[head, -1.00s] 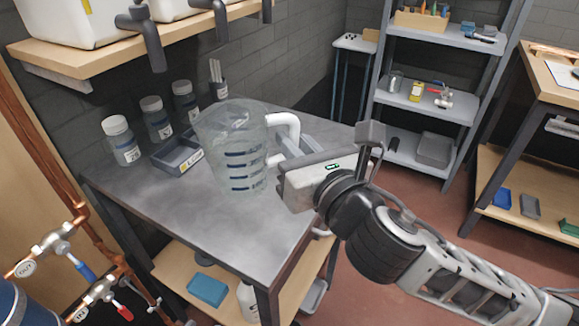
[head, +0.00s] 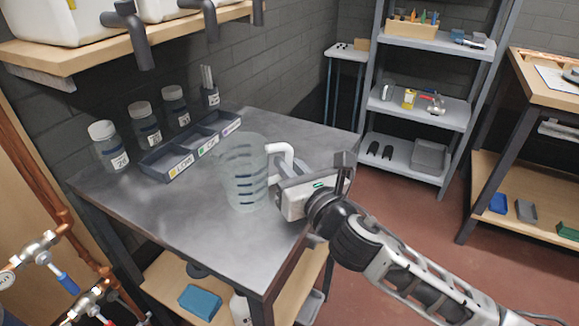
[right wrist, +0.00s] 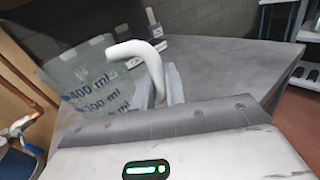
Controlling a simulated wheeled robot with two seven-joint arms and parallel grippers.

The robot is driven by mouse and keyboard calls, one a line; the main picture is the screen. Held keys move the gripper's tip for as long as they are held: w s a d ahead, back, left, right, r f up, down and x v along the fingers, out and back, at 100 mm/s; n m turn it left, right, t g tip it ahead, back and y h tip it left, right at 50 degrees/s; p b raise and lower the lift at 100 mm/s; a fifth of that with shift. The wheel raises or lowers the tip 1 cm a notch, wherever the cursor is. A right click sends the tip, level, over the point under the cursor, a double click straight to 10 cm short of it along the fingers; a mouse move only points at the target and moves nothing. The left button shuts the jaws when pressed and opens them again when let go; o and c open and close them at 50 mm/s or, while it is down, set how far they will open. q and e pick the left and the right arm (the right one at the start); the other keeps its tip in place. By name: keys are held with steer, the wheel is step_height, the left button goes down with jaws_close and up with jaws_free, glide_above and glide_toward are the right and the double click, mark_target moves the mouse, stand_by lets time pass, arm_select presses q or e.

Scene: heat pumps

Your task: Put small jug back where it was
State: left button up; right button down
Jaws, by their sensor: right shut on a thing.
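The jug (head: 242,178) is clear, with blue measuring marks and a white handle (head: 282,152). It is upright at the middle of the grey metal tabletop (head: 190,220); I cannot tell whether its base touches the top. My right gripper (head: 281,180) is on the right side of the jug, shut on the handle. My left gripper is not in view.
A dark divided tray (head: 190,148) with labels lies behind the jug. Several lidded jars (head: 108,145) and a holder with rods (head: 210,92) stand along the wall. A wooden shelf (head: 150,38) with white tanks hangs above. The tabletop's front left is clear.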

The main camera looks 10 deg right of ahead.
steer(key=shift+f, duration=0.1)
steer(key=c, duration=1.5)
jaws_free()
steer(key=shift+o, duration=0.2)
